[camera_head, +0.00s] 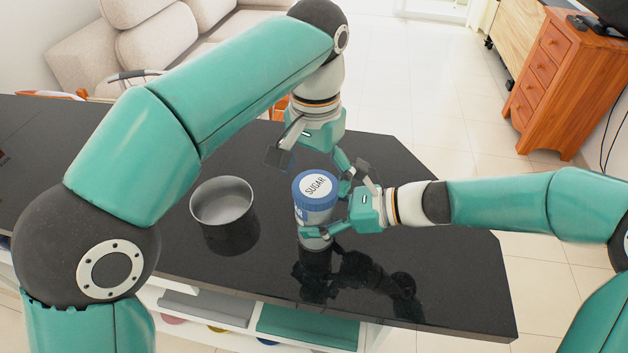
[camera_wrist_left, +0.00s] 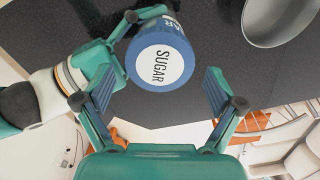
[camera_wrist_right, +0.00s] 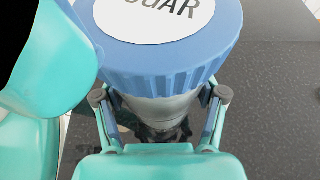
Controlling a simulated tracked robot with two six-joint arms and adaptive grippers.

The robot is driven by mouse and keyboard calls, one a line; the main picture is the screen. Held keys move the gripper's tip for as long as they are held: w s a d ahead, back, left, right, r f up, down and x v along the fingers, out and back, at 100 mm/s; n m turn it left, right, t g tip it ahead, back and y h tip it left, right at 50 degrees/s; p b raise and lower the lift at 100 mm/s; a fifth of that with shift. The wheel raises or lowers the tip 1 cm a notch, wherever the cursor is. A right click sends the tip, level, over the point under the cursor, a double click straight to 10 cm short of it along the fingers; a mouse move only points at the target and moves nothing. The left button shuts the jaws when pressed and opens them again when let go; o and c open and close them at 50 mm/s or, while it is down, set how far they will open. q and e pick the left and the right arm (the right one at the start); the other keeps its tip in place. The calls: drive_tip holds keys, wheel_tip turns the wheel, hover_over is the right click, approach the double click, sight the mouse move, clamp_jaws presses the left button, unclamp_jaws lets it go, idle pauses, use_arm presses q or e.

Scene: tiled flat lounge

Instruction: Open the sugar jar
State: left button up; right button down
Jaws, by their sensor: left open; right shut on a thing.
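The sugar jar (camera_head: 315,215) stands upright on the black counter, a clear body under a blue lid (camera_head: 316,187) with a white SUGAR label. The lid sits on the jar. My right gripper (camera_head: 316,232) is shut on the jar's body below the lid, coming from the right; in the right wrist view the blue lid (camera_wrist_right: 165,60) is above its fingers. My left gripper (camera_head: 312,168) is open above and behind the lid, pointing down. In the left wrist view the lid (camera_wrist_left: 160,62) lies ahead between and beyond its open fingers (camera_wrist_left: 160,95), apart from them.
A grey metal pot (camera_head: 222,202) stands on the counter (camera_head: 420,260) left of the jar. The counter's right part is clear. Shelves with coloured items show below the front edge. A sofa (camera_head: 170,40) and a wooden drawer cabinet (camera_head: 560,80) stand beyond on the tiled floor.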

sight(316, 186)
use_arm(q)
wheel_tip(316, 186, up, 2)
drive_tip(key=shift+w+d+r, duration=0.1)
drive_tip(key=shift+r, duration=0.05)
use_arm(e)
drive_tip(key=shift+s+a+f, duration=0.1)
drive_tip(key=shift+s, duration=0.05)
use_arm(q)
drive_tip(key=shift+r+m, duration=0.1)
drive_tip(key=shift+m, duration=0.4)
drive_tip(key=r+m, duration=0.2)
drive_tip(key=m, duration=0.1)
drive_tip(key=shift+a+r, duration=0.3)
drive_tip(key=shift+a, duration=0.1)
drive_tip(key=shift+d+r+m, duration=0.1)
drive_tip(key=shift+r+m, duration=0.2)
drive_tip(key=shift+m, duration=0.2)
drive_tip(key=shift+d, duration=0.15)
drive_tip(key=shift+d+f, duration=0.15)
drive_tip(key=shift+f, duration=3.9)
